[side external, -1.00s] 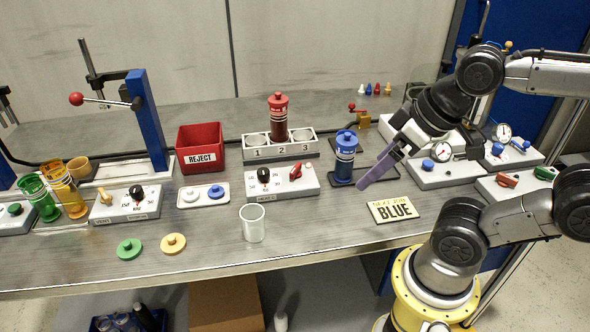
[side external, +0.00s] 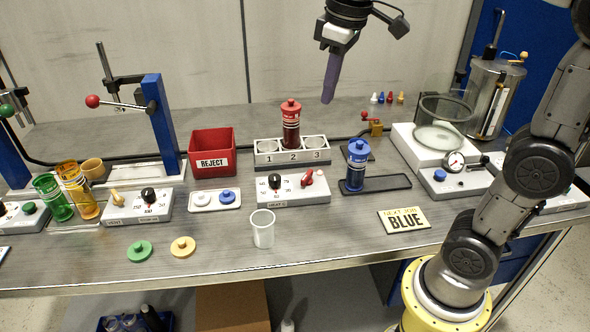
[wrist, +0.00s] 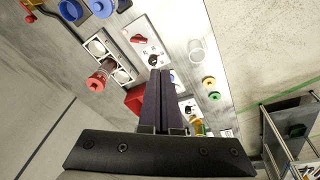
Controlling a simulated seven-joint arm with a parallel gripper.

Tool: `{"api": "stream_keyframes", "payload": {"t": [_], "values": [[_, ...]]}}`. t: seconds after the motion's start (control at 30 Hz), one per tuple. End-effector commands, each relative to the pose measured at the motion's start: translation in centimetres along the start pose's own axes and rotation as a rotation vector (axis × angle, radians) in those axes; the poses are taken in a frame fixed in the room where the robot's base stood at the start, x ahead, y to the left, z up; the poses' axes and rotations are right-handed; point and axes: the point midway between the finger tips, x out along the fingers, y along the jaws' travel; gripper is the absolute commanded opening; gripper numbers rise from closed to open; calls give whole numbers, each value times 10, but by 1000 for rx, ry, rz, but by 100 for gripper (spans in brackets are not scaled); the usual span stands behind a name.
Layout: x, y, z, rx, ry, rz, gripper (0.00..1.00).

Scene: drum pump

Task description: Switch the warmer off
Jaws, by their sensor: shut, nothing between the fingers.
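A grey control box (side external: 292,190) with a small, hard-to-read label stands mid-table. It carries a black dial (side external: 275,181) on its left and a red switch lever (side external: 308,179) on its right. I take it for the warmer, but cannot confirm this from its label. In the wrist view, its red lever (wrist: 137,38) and black dial (wrist: 152,60) show beyond my fingertips. My gripper (side external: 327,101) is shut and empty, high above the back of the table, well clear of the box. Its purple fingers (wrist: 160,75) point down together.
Behind the box is a numbered rack (side external: 292,151) holding a red bottle (side external: 291,125). A blue bottle (side external: 357,168) stands right of the box, a clear cup (side external: 262,230) in front. A second dial box (side external: 138,207) stands left, past a small tray (side external: 214,201).

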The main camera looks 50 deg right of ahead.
Motion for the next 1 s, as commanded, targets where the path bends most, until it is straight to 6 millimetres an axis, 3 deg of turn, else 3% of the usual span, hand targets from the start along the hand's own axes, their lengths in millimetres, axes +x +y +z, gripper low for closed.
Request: {"api": "stream_keyframes", "payload": {"t": [0.27, 0.47, 0.6, 0.8, 1.0], "values": [[36, 25, -67, -20, -132, -16, 0], [80, 42, -105, -25, -226, -33, 0], [119, 52, -126, -21, -289, -47, 0], [175, 62, -141, -10, -362, -65, 0], [208, 64, -137, -6, -423, -83, 0]]}}
